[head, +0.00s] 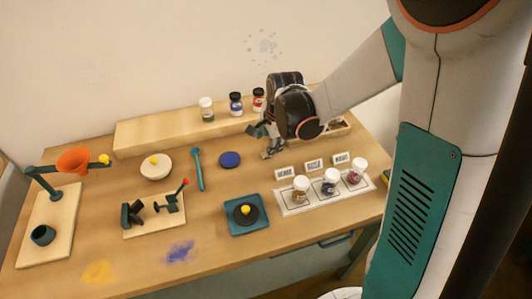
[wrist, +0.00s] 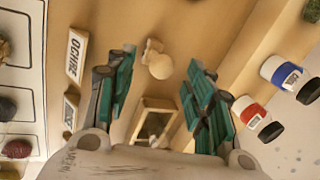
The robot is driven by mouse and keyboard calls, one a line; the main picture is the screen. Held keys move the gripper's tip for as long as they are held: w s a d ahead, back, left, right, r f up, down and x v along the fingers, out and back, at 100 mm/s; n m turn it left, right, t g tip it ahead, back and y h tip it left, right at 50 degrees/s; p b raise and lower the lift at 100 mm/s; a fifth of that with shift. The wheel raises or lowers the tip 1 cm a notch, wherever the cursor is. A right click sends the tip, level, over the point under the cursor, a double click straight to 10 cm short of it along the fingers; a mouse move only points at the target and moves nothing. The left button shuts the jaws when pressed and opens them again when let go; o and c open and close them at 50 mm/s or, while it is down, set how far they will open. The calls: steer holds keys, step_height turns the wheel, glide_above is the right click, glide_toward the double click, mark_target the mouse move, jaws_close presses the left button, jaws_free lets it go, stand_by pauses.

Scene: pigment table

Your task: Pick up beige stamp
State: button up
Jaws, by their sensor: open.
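A small beige, knobbed thing (wrist: 158,62), which looks like the beige stamp, stands on the wooden table in the wrist view. My gripper (wrist: 162,57) is open, with one teal finger to each side of it in the picture. I cannot tell the height gap between the fingertips and the stamp. In the head view my gripper (head: 265,143) is low over the back right of the table, and I cannot make out the stamp there.
A wooden box (wrist: 143,105) sits below the stamp in the wrist view. Name cards (head: 314,165) and a white tray (head: 292,210) with jars stand in front of my gripper. A raised shelf (head: 150,135) with lidded jars (head: 236,103) is behind. A blue disc (head: 230,160) lies left.

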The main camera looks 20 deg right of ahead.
mark_target(267, 144)
steer(key=b+x, duration=0.1)
steer(key=x, duration=0.2)
steer(key=shift+w+f, duration=0.1)
steer(key=shift+f, duration=0.15)
steer(key=shift+r, duration=0.1)
steer(key=c, duration=1.1)
jaws_close()
steer(key=shift+r, duration=0.1)
step_height(267, 144, up, 20)
steer(key=p, duration=0.6)
steer(key=shift+p, duration=0.4)
steer(key=shift+o, duration=0.3)
jaws_free()
steer(key=shift+a, duration=0.1)
